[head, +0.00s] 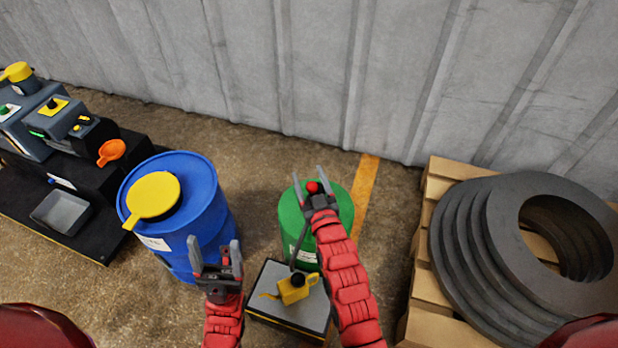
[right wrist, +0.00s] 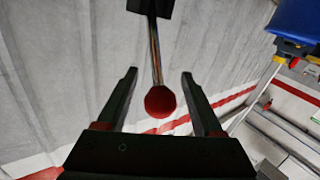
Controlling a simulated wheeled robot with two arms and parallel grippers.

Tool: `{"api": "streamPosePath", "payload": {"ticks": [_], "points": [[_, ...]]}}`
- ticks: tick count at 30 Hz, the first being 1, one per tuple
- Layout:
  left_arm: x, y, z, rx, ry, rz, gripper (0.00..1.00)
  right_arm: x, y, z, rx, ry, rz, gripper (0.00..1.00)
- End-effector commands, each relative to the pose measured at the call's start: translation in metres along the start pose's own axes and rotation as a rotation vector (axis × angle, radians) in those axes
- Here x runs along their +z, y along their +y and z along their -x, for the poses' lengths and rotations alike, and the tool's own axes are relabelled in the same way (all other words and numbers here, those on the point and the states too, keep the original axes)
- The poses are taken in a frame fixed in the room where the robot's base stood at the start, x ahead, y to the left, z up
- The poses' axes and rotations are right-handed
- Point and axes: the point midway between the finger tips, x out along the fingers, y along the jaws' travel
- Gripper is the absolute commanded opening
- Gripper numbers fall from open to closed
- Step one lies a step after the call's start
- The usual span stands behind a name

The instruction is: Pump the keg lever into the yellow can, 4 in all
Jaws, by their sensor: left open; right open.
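The green keg (head: 342,208) stands in the middle of the head view, partly hidden by my right arm. Its lever ends in a red ball knob (head: 312,187). My right gripper (head: 309,173) is open at the knob. In the right wrist view, the red knob (right wrist: 160,101) on its thin rod (right wrist: 155,50) shows between the spread fingers, with gaps on both sides. The yellow can (head: 293,290) sits on a grey-topped stand (head: 312,318) in front of the keg. My left gripper (head: 214,243) is open and empty, left of the can.
A blue drum (head: 205,200) with a yellow funnel-like piece (head: 153,195) on top stands behind my left gripper. A black bench (head: 90,240) with a grey tray (head: 62,211) is at the left. A wooden pallet (head: 430,240) with large grey rings (head: 505,215) is at the right.

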Motion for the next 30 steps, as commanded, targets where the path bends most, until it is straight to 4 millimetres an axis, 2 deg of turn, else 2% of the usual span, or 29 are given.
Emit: {"api": "streamPosePath", "payload": {"ticks": [1, 12, 30], "points": [[0.0000, 0.0000, -0.0001, 0.000, 0.000, 0.000, 0.69, 0.0000, -0.0001, 0.0000, 0.000, 0.000, 0.000, 0.65], [0.0000, 0.0000, 0.0000, 0.000, 0.000, 0.000, 0.69, -0.0002, 0.0000, 0.0001, 0.000, 0.001, 0.000, 0.00], [0.0000, 0.0000, 0.0000, 0.000, 0.000, 0.000, 0.69, -0.0005, 0.0002, 0.0001, 0.001, 0.001, 0.000, 0.00]]}}
